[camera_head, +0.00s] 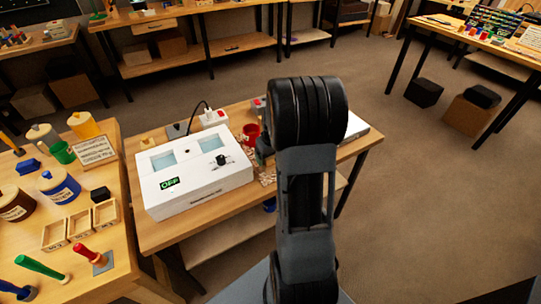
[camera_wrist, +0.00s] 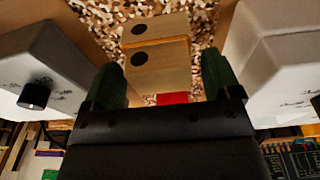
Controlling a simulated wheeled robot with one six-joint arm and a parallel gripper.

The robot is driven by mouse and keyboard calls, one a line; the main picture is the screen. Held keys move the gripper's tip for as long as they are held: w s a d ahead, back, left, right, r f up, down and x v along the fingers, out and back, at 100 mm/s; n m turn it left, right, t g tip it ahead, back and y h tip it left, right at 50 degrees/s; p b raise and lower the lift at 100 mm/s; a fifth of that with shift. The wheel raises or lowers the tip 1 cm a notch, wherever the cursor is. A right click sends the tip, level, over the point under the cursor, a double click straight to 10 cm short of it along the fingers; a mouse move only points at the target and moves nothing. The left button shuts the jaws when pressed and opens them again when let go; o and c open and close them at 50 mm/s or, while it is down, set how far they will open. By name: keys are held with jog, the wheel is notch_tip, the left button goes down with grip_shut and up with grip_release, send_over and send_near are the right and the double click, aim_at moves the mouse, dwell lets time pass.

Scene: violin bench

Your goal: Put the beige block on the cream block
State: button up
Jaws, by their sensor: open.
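In the wrist view, two pale, box-shaped blocks with black round spots show above a brown-and-cream patterned surface. The nearer block (camera_wrist: 170,72) is in line with the gap between my fingers. The other pale block (camera_wrist: 168,24) shows just above it in the picture, with a thin orange-tan strip between them. Their shades are close, so I cannot tell which is beige and which cream, nor whether they are stacked or side by side. My gripper (camera_wrist: 164,80) is open, a finger on each side of the nearer block. My arm hides the blocks in the head view.
A white box with an OFF display (camera_head: 195,182) stands left of my arm on the wooden bench (camera_head: 150,238). Pale housings flank my gripper in the wrist view.

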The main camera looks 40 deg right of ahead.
jog(key=shift+r, duration=0.1)
notch_tip(320, 180, up, 11)
jog(key=s, duration=0.2)
jog(key=s+a+r, duration=0.1)
jog(key=s+a, duration=0.4)
jog(key=a, duration=0.5)
jog(key=s+a+r+n+t, duration=0.1)
jog(key=s+a, duration=0.4)
jog(key=a, duration=0.6)
jog(key=shift+s+n+t+p, duration=0.15)
jog(key=shift+n+t+p, duration=0.15)
jog(key=shift+p, duration=0.15)
